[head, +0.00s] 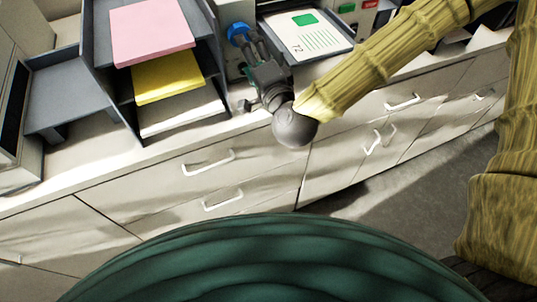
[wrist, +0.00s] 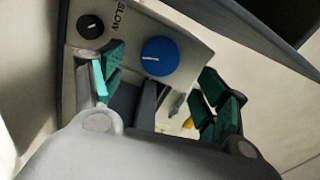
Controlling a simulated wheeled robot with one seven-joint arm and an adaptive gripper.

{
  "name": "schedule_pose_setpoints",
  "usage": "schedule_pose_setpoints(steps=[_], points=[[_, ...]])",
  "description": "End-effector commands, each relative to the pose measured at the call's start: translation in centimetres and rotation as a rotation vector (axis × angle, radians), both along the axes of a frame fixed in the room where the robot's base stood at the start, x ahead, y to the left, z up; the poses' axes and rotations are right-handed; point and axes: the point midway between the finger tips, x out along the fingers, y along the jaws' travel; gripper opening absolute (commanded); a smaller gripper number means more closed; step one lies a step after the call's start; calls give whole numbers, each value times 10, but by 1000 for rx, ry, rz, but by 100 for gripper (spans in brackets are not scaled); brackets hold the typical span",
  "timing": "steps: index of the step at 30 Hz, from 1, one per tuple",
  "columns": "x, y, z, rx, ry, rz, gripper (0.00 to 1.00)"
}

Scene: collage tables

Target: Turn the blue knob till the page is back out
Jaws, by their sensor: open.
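The blue knob (head: 238,31) is on the front of a light-coloured machine, and in the wrist view the blue knob (wrist: 160,56) is round with a white pointer line. My gripper (head: 247,40) is at the knob in the head view. In the wrist view my gripper (wrist: 160,88) has its green-padded fingers apart, one to each side of the knob and lower in the picture. I cannot tell whether either finger touches it. The page (head: 306,36), white with a green square, green lines and "72", lies on a dark-edged tray right of the machine.
A black knob (wrist: 90,27) beside the word "SLOW" sits left of the blue one. A dark tray rack (head: 98,75) holds pink (head: 150,30), yellow (head: 167,76) and white sheets, left of my gripper. Drawers with white handles (head: 208,163) run below the counter.

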Motion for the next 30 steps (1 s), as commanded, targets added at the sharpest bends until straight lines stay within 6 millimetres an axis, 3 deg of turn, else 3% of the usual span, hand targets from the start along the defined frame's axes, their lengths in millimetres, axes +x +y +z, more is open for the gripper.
schedule_pose_setpoints(steps=[29,30], points=[[-41,-13,5,1,3,2,74],[-42,-12,-6,-10,10,8,74]])
